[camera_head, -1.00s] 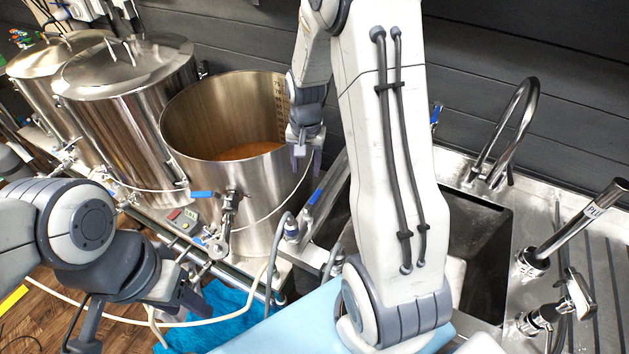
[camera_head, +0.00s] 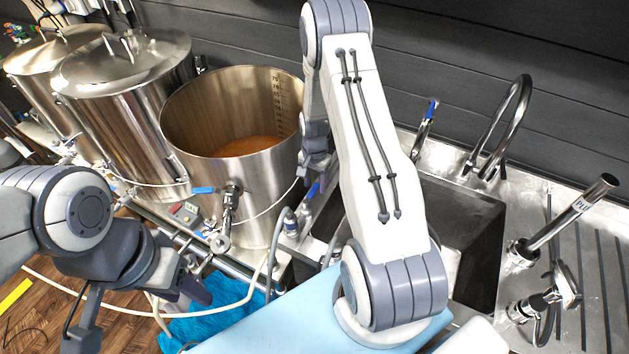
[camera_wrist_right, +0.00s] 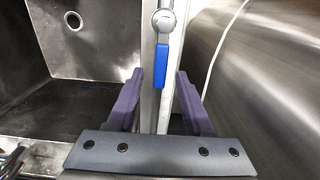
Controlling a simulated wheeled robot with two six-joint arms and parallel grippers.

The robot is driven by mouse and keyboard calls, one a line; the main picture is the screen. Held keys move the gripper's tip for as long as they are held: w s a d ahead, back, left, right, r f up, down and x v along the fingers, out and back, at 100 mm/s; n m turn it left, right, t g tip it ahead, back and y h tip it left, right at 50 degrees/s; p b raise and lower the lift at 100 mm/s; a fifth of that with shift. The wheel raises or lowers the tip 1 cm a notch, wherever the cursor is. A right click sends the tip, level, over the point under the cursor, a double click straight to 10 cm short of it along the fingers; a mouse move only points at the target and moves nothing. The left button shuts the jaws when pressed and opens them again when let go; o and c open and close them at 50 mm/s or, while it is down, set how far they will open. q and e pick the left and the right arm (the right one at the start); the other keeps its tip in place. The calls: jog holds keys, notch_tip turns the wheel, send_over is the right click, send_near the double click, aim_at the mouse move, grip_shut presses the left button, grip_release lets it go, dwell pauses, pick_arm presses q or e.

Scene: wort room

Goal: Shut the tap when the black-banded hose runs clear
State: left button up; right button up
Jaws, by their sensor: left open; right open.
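A tap with a blue lever (camera_head: 313,191) sits between the open kettle and the sink. In the right wrist view the blue lever (camera_wrist_right: 161,66) lies ahead, between the finger lines; no contact shows. My right gripper (camera_head: 316,168) is open and empty, right of the kettle and just above the lever. My left gripper (camera_head: 194,290) is open at the lower left, away from the tap, its fingers partly hidden. A pale hose (camera_head: 225,310) and a grey hose (camera_head: 273,255) run below the tap. I cannot make out a black band or what flows.
The open steel kettle (camera_head: 245,195) holds amber liquid (camera_head: 248,146). Another blue-handled valve (camera_head: 204,190) is on its front. The steel sink (camera_head: 465,215) lies behind my right arm, with a curved faucet (camera_head: 520,105). A blue cloth (camera_head: 200,330) lies on the floor.

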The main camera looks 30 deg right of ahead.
jog(key=shift+f, duration=0.2)
grip_shut()
dwell(1.4)
